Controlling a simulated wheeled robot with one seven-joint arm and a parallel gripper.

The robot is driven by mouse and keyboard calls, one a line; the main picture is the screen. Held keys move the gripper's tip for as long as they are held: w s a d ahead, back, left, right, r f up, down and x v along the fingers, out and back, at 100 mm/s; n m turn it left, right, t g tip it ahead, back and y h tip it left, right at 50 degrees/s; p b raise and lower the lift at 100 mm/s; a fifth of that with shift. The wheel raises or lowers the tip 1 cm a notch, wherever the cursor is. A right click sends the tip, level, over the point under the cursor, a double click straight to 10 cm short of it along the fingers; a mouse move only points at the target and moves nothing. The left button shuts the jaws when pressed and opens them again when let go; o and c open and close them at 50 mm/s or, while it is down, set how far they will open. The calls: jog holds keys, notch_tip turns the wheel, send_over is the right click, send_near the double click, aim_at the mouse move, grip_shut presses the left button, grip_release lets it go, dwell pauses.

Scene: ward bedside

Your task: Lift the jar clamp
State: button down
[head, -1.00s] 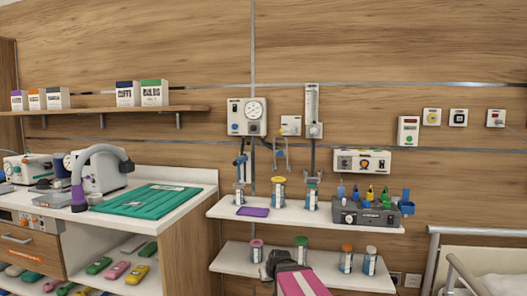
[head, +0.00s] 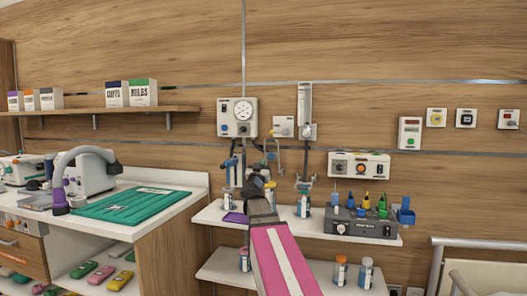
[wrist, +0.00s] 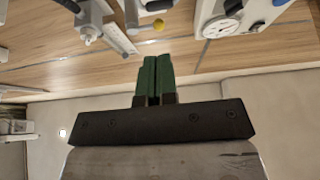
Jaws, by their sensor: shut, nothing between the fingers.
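My gripper (head: 256,184) is raised in front of the wall above the upper wall shelf, in the head view. In the wrist view its two green fingers (wrist: 157,78) are pressed together with nothing between them. A small grey clamp-like fitting with blue parts (head: 271,151) hangs on the wall just above and behind the gripper; I take it to be the jar clamp, but I cannot be sure. The gripper and my arm hide its lower part and a yellow-topped jar. I cannot tell whether the gripper touches the fitting.
The upper shelf (head: 330,232) carries jars and a grey device (head: 362,222) with coloured tips. A gauge unit (head: 237,117) and a flowmeter tube (head: 304,108) are on the wall above. A counter with a green mat (head: 132,206) stands left, a bed rail (head: 470,243) right.

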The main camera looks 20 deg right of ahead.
aim_at(271, 140)
jog(key=x, duration=1.4)
jog(key=x, duration=0.4)
jog(key=shift+f, duration=0.2)
